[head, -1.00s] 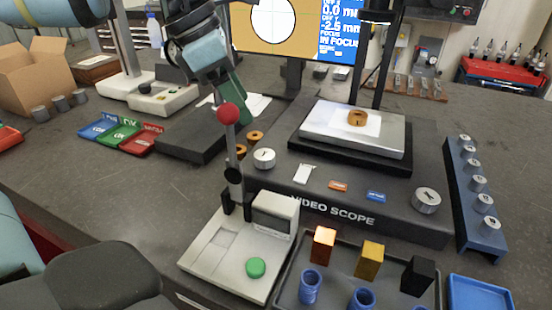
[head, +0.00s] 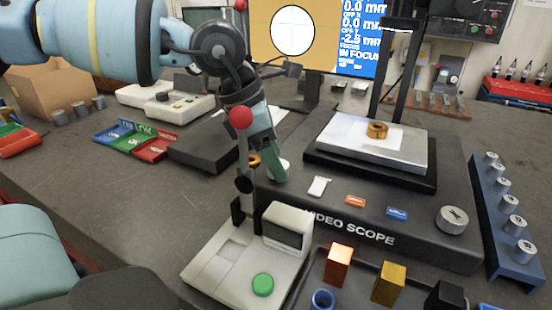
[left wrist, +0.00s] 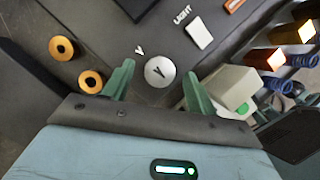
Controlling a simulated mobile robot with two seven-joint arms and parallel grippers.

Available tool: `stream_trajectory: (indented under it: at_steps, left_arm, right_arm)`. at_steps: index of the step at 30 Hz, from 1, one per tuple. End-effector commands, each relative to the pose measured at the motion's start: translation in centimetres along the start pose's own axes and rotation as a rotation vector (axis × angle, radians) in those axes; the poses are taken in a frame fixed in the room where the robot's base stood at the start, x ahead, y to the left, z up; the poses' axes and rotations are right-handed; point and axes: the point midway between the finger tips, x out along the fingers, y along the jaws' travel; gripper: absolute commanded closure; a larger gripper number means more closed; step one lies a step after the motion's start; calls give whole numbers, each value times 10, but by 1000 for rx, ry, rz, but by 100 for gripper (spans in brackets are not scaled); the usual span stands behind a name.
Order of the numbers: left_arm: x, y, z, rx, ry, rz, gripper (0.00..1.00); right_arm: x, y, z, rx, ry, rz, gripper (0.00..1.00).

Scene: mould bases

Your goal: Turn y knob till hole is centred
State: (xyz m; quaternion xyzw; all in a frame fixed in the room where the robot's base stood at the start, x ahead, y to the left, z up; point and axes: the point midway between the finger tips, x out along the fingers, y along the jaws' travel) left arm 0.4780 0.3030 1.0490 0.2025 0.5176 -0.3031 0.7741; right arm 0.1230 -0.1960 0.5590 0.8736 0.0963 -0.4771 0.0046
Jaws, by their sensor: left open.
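The silver Y knob (left wrist: 159,72) shows whole in the left wrist view, between the two green fingers of my left gripper (left wrist: 157,82). The fingers are apart, one on each side, with gaps to the knob. In the head view my left gripper (head: 275,170) points down over the video scope's (head: 400,240) left end and hides much of the knob. The screen (head: 268,58) shows a white round hole on tan; its readout includes -2.5 mm and IN FOCUS. A brass ring (head: 377,130) lies on the stage (head: 330,147). My right gripper is not in view.
Two brass rings (left wrist: 61,48) lie beside the scope, near the gripper. A grey-white device with a green button (head: 263,285) and a red-ball lever (head: 241,117) stands in front. Another knob (head: 452,219) sits at the scope's right end.

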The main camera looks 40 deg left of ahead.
Motion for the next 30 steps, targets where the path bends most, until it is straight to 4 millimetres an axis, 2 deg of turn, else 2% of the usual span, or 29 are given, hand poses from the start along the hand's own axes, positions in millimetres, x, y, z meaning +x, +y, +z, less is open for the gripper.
stream_trajectory:
  at_steps: [4,13,23,30]
  left_arm:
    - [10,0,0,1,1,0,43]
    - [12,0,0,1,-1,1,43]
    - [11,0,0,0,-1,1,86]
    - [12,0,0,19,-1,-7,87]
  right_arm:
    - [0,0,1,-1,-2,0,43]
    - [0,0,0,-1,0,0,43]
    - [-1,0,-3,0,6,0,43]
    - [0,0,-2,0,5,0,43]
